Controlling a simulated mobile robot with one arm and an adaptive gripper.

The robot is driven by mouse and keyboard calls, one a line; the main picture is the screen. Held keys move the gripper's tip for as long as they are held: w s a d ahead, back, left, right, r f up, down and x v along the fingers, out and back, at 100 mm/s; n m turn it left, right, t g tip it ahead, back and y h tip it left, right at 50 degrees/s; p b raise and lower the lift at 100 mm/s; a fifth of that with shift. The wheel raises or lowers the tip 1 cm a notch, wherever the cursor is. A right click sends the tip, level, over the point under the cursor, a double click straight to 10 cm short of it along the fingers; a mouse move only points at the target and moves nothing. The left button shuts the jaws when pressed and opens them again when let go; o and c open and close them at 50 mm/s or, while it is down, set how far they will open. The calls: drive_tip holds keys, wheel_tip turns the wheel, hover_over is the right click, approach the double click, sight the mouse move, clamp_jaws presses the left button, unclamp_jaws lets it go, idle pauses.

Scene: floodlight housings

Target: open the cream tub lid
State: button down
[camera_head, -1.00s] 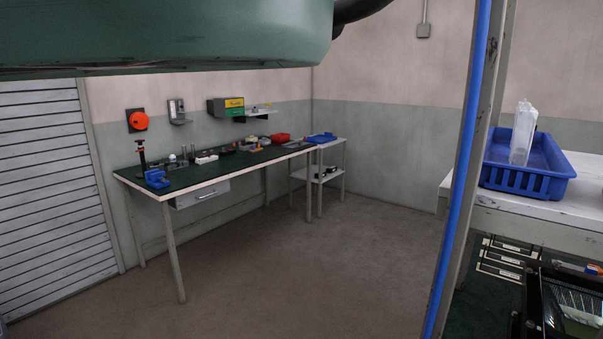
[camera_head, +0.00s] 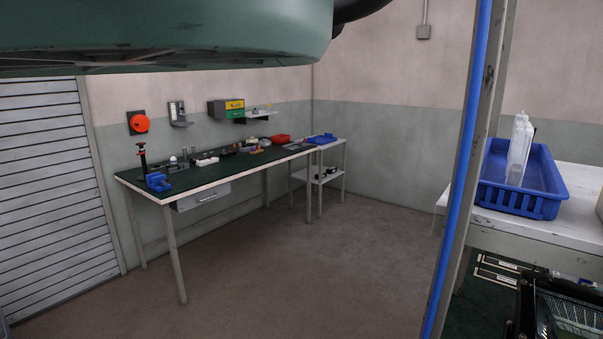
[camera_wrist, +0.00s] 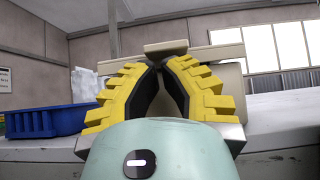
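The cream tub (camera_wrist: 232,88) stands in the wrist view, directly behind my gripper, and its middle is hidden by the fingers. Its cream lid (camera_wrist: 216,54) lies across its top, with a short raised bar-like handle (camera_wrist: 165,46) in the middle. My gripper (camera_wrist: 164,67) has yellow stepped fingers with black inner pads. The fingers bow outward and their tips come together just under the handle bar; they look shut on it, though the exact contact is hidden. In the head view my gripper is not seen; a cream edge (camera_head: 600,207) at the far right may be the tub.
A blue bin (camera_head: 522,204) with clear-white packaging stands on the white table (camera_head: 490,219); the bin also shows left in the wrist view (camera_wrist: 45,122). A blue-edged post (camera_head: 462,170) stands close by. A green-topped workbench (camera_head: 210,171) is farther back, with clear floor before it.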

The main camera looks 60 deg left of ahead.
drive_tip(key=shift+r+p, duration=0.45)
drive_tip(key=shift+p, duration=0.6)
